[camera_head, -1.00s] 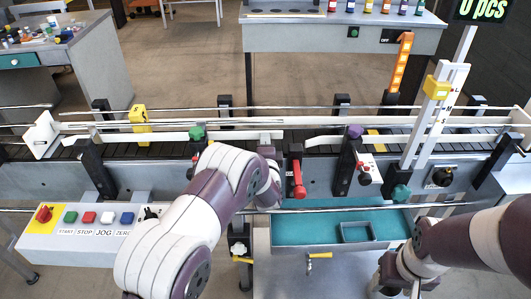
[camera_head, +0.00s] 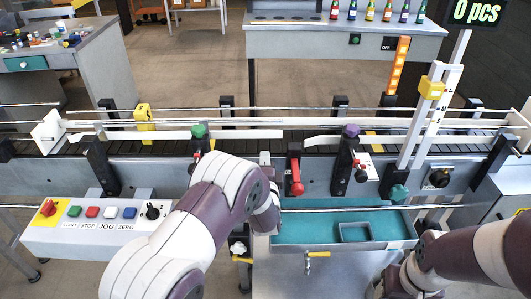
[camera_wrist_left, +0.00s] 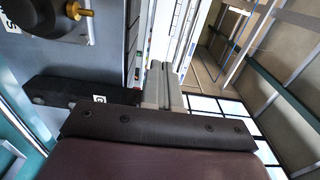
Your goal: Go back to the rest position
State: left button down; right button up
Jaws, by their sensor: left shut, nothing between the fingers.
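My left arm comes in from the lower left in the head view. Its gripper (camera_head: 265,158) is mostly hidden behind the wrist, with only a small grey part showing at the conveyor's near side. In the left wrist view the two grey fingers (camera_wrist_left: 160,84) are together, shut and empty. My right arm (camera_head: 450,258) is bent in the lower right corner of the head view, and its gripper is not visible.
The conveyor (camera_head: 75,146) with guide rails crosses the view beyond my left wrist. A red-handled clamp (camera_head: 296,178) stands just right of it. A teal tray (camera_head: 300,229) and a button panel (camera_head: 85,238) are nearer. Bottles (camera_head: 370,10) stand on the back table.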

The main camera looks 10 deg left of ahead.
pick_arm(q)
jog(key=s+d+f+n+g+h, duration=0.2)
jog(key=s+f+n+g, duration=0.25)
jog(key=s, duration=0.35)
jog(key=s+d+f+n+g+h, duration=0.2)
jog(key=s+d+f+n+g, duration=0.15)
jog(key=s+f+g, duration=0.3)
jog(key=s+a+r+n+g, duration=0.2)
jog(key=s+a+r+n, duration=0.1)
jog(key=s, duration=0.5)
jog(key=s+a+r+n+g, duration=0.3)
jog(key=s+a+r+n, duration=0.1)
jog(key=s+r, duration=0.3)
jog(key=s+a, duration=0.1)
jog(key=s, duration=0.1)
jog(key=shift+s, duration=0.3)
jog(key=shift+a, duration=0.1)
